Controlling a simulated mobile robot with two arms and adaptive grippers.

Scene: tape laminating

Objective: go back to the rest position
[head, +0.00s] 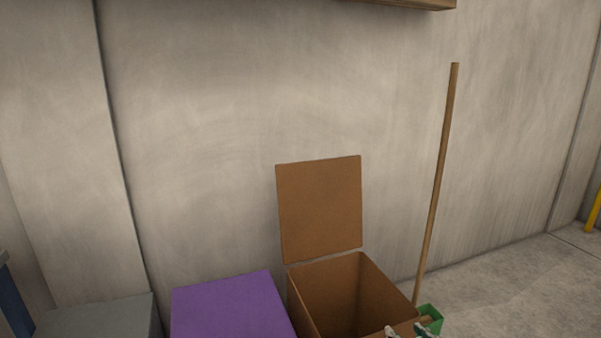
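Neither of my grippers can be made out in the head view. An open brown box (378,290) stands at the bottom centre, its lid (320,208) raised upright against the wall side. The inside that shows looks empty, and its lower front is cut off by the frame edge.
A purple box (230,308) stands left of the brown box, and a grey box (97,318) is further left. A wooden pole (437,185) rises from beside a green object (431,317). Small white-and-green items (391,332) are cut off below. Floor (520,285) at right is clear.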

